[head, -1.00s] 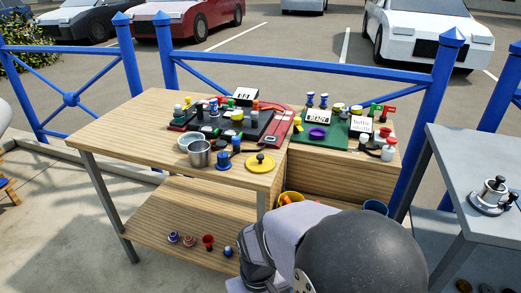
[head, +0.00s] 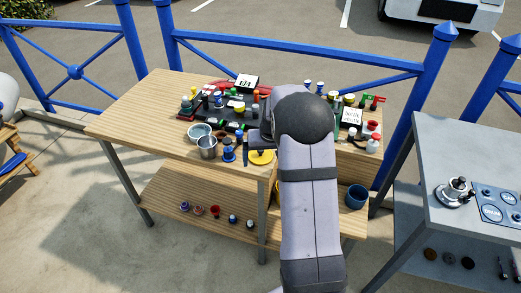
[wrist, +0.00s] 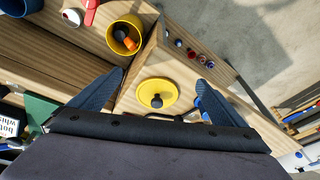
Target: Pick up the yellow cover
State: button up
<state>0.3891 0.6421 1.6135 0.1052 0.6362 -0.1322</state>
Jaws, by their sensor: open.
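In the head view the yellow cover (head: 262,158) shows near the table's front right corner. My arm and gripper hide part of it there.
A blue knobbed piece (head: 228,150), a steel cup (head: 207,147) and a pale bowl (head: 199,131) stand left of the cover. A yellow bucket (wrist: 125,33) with orange contents is on a lower surface. The left of the tabletop (head: 140,115) is clear.

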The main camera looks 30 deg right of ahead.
aim_at(263, 161)
jog(key=shift+n+t, duration=0.5)
jog(key=shift+t, duration=0.2)
jog(key=w+r, duration=0.1)
jog(key=w, duration=0.1)
jog(key=w+d+r, duration=0.1)
jog(key=w+r, duration=0.1)
jog(key=shift+d+r, duration=0.15)
jog(key=shift+r, duration=0.05)
jog(key=shift+w+n, duration=0.1)
jog(key=shift+n, duration=0.2)
jog(key=shift+p+x, duration=1.75)
jog(key=shift+x, duration=1.95)
jog(key=shift+d+r, duration=0.1)
jog(key=shift+d, duration=0.05)
jog(key=c, duration=1.2)
